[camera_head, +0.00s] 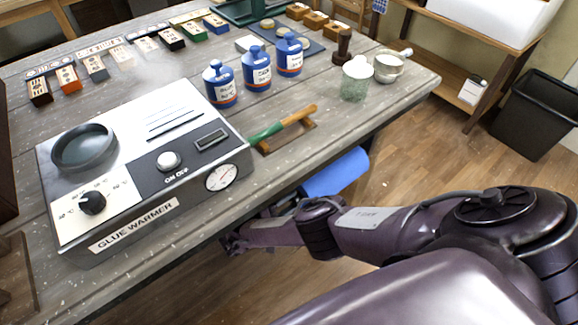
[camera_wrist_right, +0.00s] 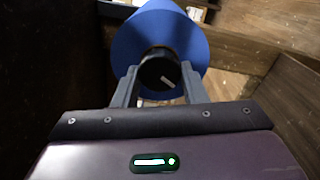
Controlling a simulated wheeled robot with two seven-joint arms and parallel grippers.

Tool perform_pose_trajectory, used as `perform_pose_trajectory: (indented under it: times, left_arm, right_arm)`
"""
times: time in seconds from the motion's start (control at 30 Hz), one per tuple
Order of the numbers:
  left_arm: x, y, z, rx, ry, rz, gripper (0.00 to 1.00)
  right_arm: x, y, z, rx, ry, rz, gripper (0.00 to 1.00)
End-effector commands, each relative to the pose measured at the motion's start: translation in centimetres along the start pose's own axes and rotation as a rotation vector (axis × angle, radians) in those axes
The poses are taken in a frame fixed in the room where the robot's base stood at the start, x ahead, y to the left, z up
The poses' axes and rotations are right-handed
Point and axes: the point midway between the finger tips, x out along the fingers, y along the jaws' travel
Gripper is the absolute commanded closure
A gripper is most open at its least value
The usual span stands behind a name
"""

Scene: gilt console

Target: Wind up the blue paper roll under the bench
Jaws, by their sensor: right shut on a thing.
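The blue paper roll (camera_head: 336,173) shows in the head view below the front edge of the bench (camera_head: 393,92), partly hidden by the bench top. In the right wrist view the roll (camera_wrist_right: 172,38) is seen end-on, with a dark round knob (camera_wrist_right: 160,72) with a pale mark in front of it. My right gripper (camera_wrist_right: 158,84) has its two fingers on either side of this knob and is shut on it. In the head view my right arm reaches under the bench edge, and its fingers are hidden there. My left gripper is in neither view.
A glue warmer (camera_head: 140,160) stands on the bench near its front edge. A black bin (camera_head: 535,115) stands on the floor at right.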

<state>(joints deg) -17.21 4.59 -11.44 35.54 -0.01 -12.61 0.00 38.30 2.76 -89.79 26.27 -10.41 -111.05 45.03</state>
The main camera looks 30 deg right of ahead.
Motion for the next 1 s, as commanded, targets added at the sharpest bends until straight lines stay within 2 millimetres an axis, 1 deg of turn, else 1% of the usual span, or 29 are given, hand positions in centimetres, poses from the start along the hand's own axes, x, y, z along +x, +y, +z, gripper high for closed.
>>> perform_pose_trajectory:
  times: [0.07,0.1,0.27,0.53,0.63,0.73,0.9,1.0]
  left_arm:
    - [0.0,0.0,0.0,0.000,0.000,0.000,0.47]
    - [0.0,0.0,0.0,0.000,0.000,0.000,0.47]
    - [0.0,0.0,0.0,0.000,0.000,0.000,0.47]
    - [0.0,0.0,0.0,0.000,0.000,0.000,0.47]
    - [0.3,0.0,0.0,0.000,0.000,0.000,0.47]
    - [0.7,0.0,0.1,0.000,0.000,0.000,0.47]
    - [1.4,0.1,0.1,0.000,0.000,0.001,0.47]
    - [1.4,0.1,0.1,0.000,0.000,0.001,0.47]
  right_arm:
    - [-0.1,0.0,0.0,0.001,0.003,-0.002,0.84]
    - [-0.1,0.0,0.0,0.001,0.003,-0.002,0.60]
    - [-0.1,0.0,0.0,0.001,0.002,-0.002,0.40]
    - [-0.1,0.0,0.0,0.001,0.001,-0.001,0.40]
    - [-0.8,-0.1,-0.1,0.002,0.002,-0.001,0.40]
    - [-2.2,-0.2,-0.1,0.002,0.004,-0.003,0.40]
    - [-5.3,-0.2,-0.1,0.002,0.003,-0.002,0.40]
    - [-6.7,-0.1,-0.1,0.001,0.002,-0.001,0.40]
